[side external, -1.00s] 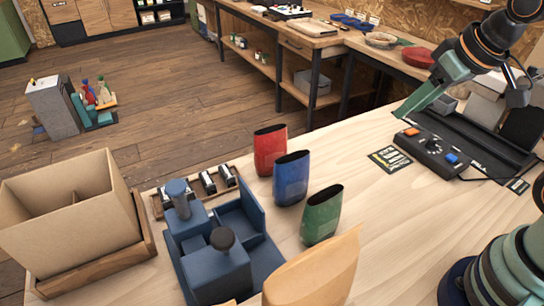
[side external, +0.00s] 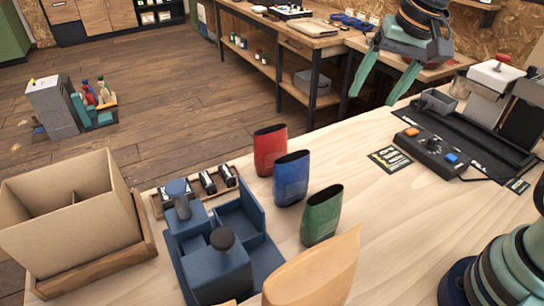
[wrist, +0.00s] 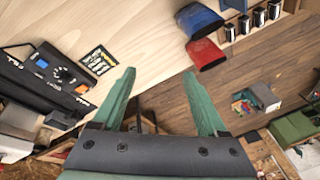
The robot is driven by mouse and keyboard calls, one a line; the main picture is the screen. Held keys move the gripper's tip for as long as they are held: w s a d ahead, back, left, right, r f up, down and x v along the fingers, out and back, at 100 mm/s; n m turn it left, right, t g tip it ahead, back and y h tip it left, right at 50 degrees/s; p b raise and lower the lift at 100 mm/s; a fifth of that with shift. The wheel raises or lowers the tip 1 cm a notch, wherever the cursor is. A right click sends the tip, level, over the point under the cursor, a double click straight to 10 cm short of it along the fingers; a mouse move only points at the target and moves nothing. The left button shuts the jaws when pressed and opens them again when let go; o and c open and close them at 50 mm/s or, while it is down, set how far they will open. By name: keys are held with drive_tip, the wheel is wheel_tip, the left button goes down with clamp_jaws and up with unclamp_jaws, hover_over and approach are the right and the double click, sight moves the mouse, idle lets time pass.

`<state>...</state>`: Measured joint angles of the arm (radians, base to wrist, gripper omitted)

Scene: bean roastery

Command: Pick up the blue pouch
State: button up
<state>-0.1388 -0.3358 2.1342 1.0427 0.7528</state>
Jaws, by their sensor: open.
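The blue pouch (side external: 291,179) stands upright on the pale wooden table, between a red pouch (side external: 270,150) and a green pouch (side external: 322,215). In the wrist view the blue pouch (wrist: 198,20) shows at the top, right of centre, with the red pouch (wrist: 205,54) just below it. My gripper (side external: 378,98) is open and empty, with green fingers pointing down, to the right of the pouches and well apart from them. The gripper (wrist: 163,95) also shows in the wrist view, its fingers spread wide.
A black control box (side external: 432,148) with knob and buttons lies at the right. A blue fixture (side external: 218,262) and a cardboard box (side external: 70,215) stand at the left. A tan paper bag (side external: 312,275) is in front.

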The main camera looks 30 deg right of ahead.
drive_tip(key=w+a+f+m+g, duration=0.2)
drive_tip(key=w+a+m, duration=0.2)
drive_tip(key=a+m, duration=0.15)
drive_tip(key=m+g, duration=0.1)
drive_tip(key=m, duration=0.5)
hover_over(297, 156)
wheel_tip(297, 156, down, 3)
wheel_tip(297, 156, down, 6)
drive_tip(key=shift+d+f, duration=0.1)
drive_tip(key=shift+d, duration=0.05)
drive_tip(key=shift+w+f, duration=0.1)
drive_tip(key=shift+f, duration=2.65)
clamp_jaws()
